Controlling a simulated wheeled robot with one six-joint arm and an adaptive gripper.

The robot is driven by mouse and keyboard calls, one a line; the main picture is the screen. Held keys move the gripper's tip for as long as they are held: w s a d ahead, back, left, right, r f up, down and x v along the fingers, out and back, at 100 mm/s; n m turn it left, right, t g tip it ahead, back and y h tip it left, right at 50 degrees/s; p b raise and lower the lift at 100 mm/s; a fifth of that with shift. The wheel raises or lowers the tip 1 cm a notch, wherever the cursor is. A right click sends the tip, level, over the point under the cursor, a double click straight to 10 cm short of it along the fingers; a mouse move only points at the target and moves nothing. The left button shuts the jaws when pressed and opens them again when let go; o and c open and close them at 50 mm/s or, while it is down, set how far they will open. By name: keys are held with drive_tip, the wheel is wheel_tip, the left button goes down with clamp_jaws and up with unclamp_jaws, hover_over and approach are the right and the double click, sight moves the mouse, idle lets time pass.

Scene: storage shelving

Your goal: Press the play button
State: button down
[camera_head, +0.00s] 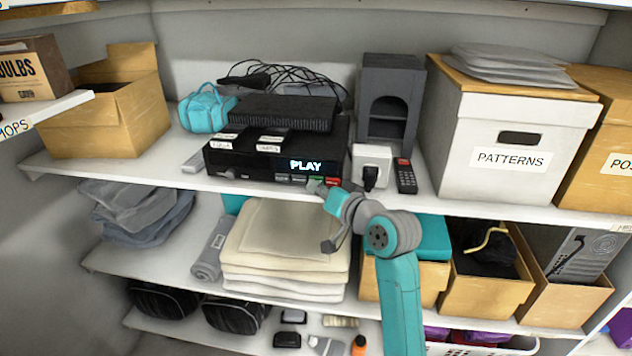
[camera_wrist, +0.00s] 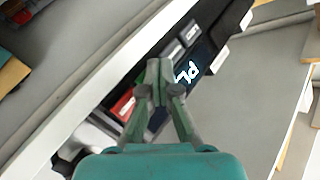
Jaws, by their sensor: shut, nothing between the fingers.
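A black player (camera_head: 245,165) stands on the upper shelf, and its lit display (camera_head: 305,166) reads PLAY. A row of small buttons runs under the display, with a green one (camera_head: 315,182) and a red one (camera_head: 333,182). My gripper (camera_head: 317,187) is shut and empty, with its tips at the button row by the green button. In the wrist view the shut fingertips (camera_wrist: 158,72) lie between grey buttons (camera_wrist: 171,53) and the red button (camera_wrist: 123,104). They cover the button there, and I cannot tell whether they touch it. Part of the display lettering (camera_wrist: 187,72) shows beside them.
A white power adapter (camera_head: 371,163) and a black remote (camera_head: 405,176) stand right of the player. A black box (camera_head: 275,112) with cables sits on top. The shelf edge (camera_head: 245,187) runs just below the buttons.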

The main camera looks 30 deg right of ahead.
drive_tip(key=shift+s+a, duration=0.4)
drive_tip(key=shift+s, duration=0.2)
drive_tip(key=s+a, duration=0.1)
drive_tip(key=s, duration=0.1)
drive_tip(key=s+a, duration=0.2)
idle(0.5)
idle(0.7)
